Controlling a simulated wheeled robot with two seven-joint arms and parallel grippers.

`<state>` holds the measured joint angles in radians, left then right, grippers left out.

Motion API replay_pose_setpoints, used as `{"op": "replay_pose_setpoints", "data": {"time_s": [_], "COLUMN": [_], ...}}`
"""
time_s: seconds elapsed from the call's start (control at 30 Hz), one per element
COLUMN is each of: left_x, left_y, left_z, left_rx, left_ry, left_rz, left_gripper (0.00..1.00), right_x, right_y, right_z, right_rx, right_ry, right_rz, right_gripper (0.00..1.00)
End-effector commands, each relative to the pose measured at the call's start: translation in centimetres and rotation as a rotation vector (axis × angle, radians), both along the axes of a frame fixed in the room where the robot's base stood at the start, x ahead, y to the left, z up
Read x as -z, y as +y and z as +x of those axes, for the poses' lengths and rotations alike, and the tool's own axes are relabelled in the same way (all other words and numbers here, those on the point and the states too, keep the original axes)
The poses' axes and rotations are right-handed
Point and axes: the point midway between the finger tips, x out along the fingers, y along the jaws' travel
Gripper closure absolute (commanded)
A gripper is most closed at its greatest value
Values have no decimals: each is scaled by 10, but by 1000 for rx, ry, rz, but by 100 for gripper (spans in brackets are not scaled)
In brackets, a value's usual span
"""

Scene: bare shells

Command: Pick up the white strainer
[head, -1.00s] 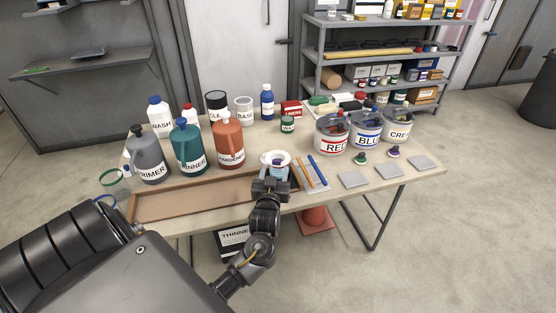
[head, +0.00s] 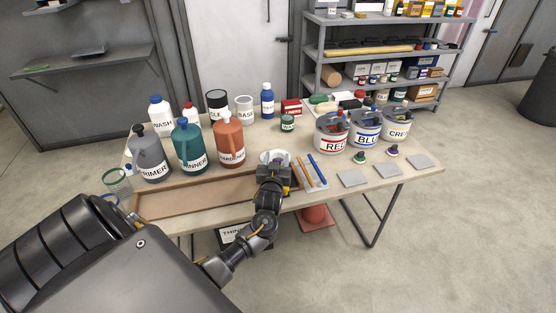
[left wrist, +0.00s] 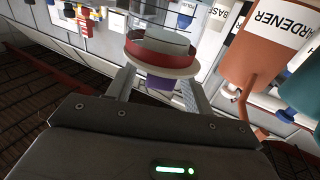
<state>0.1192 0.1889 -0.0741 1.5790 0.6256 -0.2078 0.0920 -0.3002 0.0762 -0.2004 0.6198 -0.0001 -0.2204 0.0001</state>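The white strainer (head: 274,155) is a round, pale, rimmed piece near the front middle of the table, at the right part of the brown tray (head: 200,199). In the left wrist view the strainer (left wrist: 160,70) shows a pale rim, a reddish-brown band and a purple part below. My left gripper (head: 273,166) is at its near side and hides its lower part. In the left wrist view the two fingers are apart, one on each side of the purple part, under the rim. I cannot tell whether they touch it. My right gripper is not in view.
Grey, teal and orange jugs (head: 230,140) stand to the left. Orange and blue sticks (head: 317,170) lie close on the right. Paint cans (head: 331,135) stand farther right, with flat grey squares (head: 352,178) in front. A green-rimmed glass (head: 117,181) is at the left edge.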

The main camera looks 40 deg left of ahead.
Motion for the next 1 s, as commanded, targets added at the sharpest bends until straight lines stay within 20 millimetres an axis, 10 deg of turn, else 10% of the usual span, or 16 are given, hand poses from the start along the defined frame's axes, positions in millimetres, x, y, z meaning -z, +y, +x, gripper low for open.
{"op": "replay_pose_setpoints", "data": {"time_s": [0.37,1.0], "left_x": [0,-46], "left_y": [0,2], "left_z": [0,-14], "left_rx": [0,-1], "left_ry": [0,-4], "left_rz": [0,-1], "left_gripper": [98,99], "right_x": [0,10], "right_y": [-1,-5], "right_z": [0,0], "right_rx": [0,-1], "right_ry": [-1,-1], "right_rz": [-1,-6], "right_gripper": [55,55]}}
